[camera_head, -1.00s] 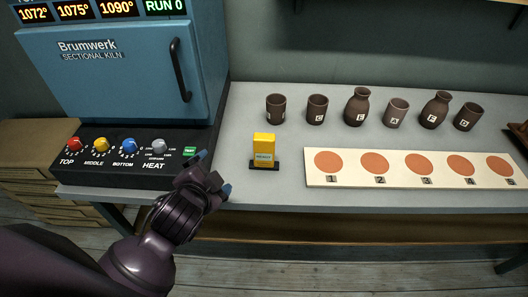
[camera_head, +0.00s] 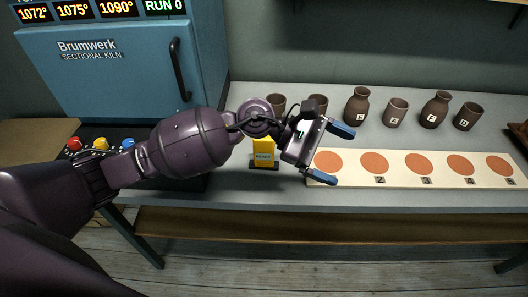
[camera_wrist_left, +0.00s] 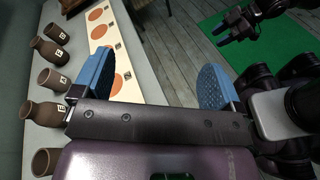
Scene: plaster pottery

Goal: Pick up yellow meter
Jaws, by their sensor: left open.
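The yellow meter (camera_head: 263,152) stands upright in a dark base on the grey table, in front of the brown cups. My left arm passes in front of its upper part in the head view, so its top is hidden. My left gripper (camera_head: 338,154) is open and empty, to the right of the meter, its blue fingertips pointing right over the left end of the white board. In the left wrist view, the left gripper (camera_wrist_left: 155,85) shows spread fingers with nothing between them. The meter does not show there. My right gripper (camera_wrist_left: 232,28) appears at the top right of the wrist view.
The white board (camera_head: 450,183) with orange discs lies right of the meter. Brown cups and vases, such as vase E (camera_head: 357,106), stand in a row behind it. The blue kiln (camera_head: 110,75) and its knob panel are at the left. The table's front edge is clear.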

